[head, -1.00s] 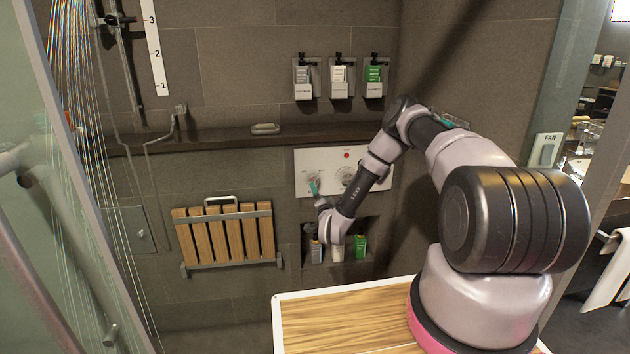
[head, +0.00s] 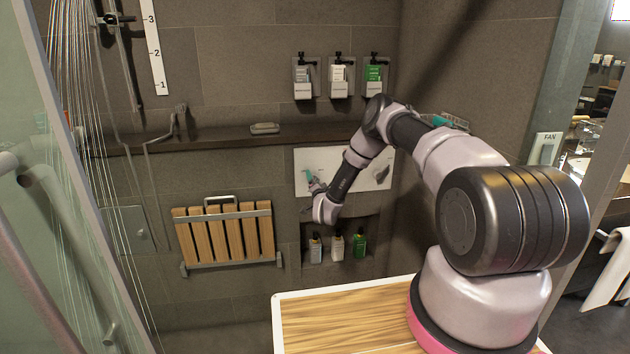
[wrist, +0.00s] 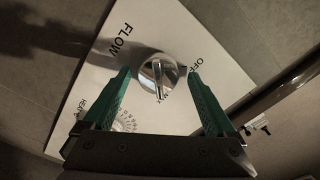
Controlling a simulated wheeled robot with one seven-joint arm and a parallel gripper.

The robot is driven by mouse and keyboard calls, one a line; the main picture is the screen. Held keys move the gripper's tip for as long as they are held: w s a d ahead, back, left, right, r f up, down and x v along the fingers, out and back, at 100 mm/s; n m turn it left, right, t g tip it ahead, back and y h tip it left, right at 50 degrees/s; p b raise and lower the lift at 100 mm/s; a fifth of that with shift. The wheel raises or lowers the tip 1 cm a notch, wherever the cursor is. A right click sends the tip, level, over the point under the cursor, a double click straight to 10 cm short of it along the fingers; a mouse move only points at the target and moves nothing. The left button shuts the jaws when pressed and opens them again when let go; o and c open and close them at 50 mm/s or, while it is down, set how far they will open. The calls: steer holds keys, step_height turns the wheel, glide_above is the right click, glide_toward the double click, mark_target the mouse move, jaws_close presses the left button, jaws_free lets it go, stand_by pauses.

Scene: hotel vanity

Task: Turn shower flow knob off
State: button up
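The white control panel (head: 306,157) is on the shower wall, partly hidden by my arm in the head view. The knob's ridge runs roughly towards "MAX". My gripper (wrist: 160,73) has green fingers, open, one on each side of the knob with small gaps. I cannot tell how deep they reach. In the head view, my gripper (head: 311,178) is at the panel's left part. Water streams (head: 75,110) fall at the left.
A heat dial (wrist: 127,121) is near the left finger. A niche with bottles (head: 337,247) lies below the panel, a ledge (head: 220,137) above it. A folded slatted seat (head: 222,235) hangs left. A wooden-topped surface (head: 345,315) stands in front.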

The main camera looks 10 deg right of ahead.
steer(key=c, duration=1.2)
steer(key=shift+c, duration=0.2)
steer(key=shift+a+n, duration=0.1)
steer(key=shift+n, duration=0.2)
steer(key=n, duration=0.4)
steer(key=shift+w+a+r+n, duration=0.1)
steer(key=shift+r+n, duration=0.05)
steer(key=shift+n, duration=0.15)
steer(key=n, duration=0.4)
steer(key=shift+a+n, duration=0.1)
steer(key=shift+n, duration=0.2)
steer(key=n, duration=0.5)
steer(key=shift+n, duration=1.6)
